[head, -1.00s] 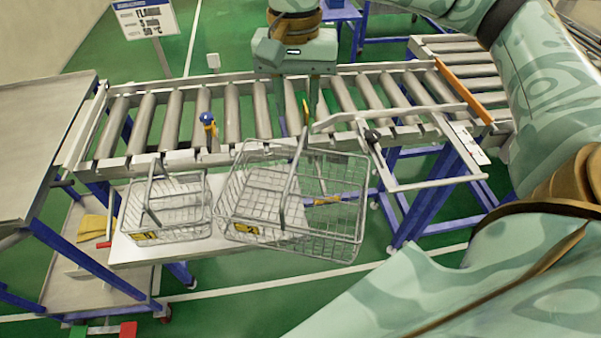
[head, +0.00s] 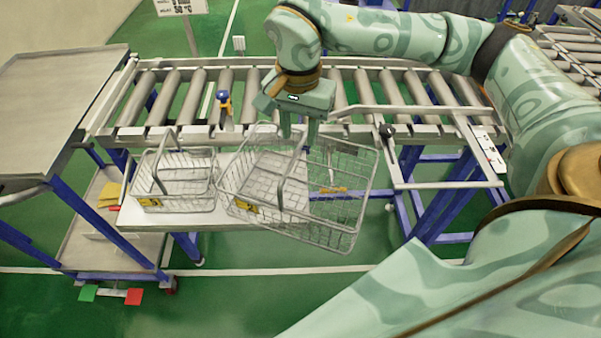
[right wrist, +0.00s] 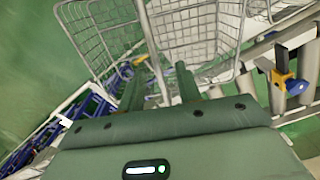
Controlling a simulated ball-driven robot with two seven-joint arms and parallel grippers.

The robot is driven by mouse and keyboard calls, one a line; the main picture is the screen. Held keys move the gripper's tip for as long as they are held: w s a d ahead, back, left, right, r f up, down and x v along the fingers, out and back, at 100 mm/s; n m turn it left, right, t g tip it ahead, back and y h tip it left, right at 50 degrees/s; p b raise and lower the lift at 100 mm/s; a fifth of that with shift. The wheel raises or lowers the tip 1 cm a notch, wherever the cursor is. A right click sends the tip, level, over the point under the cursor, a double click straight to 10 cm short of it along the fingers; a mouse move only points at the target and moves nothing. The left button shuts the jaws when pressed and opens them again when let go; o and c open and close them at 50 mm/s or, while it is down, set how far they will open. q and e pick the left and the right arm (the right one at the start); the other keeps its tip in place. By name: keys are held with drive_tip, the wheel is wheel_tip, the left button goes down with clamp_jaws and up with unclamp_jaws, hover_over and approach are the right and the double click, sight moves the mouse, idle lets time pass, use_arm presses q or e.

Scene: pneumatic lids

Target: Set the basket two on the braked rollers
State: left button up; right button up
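The left-hand basket (head: 178,190) is upright on the shelf. Both have yellow tags that I cannot read, so which is basket two I cannot tell. The rollers (head: 192,95) are bare. My left gripper is out of view.
A pale frame (head: 440,186) juts forward at the right. The shelf (head: 150,220) has a grey-topped table (head: 50,105) to its left.

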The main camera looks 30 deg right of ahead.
sight(301, 143)
wheel_tip(301, 143, down, 6)
drive_tip(key=shift+s+d+r+b, duration=0.1)
drive_tip(key=shift+s+b, duration=0.05)
drive_tip(key=shift+b, duration=0.15)
clamp_jaws()
drive_tip(key=shift+r, duration=0.1)
idle(1.2)
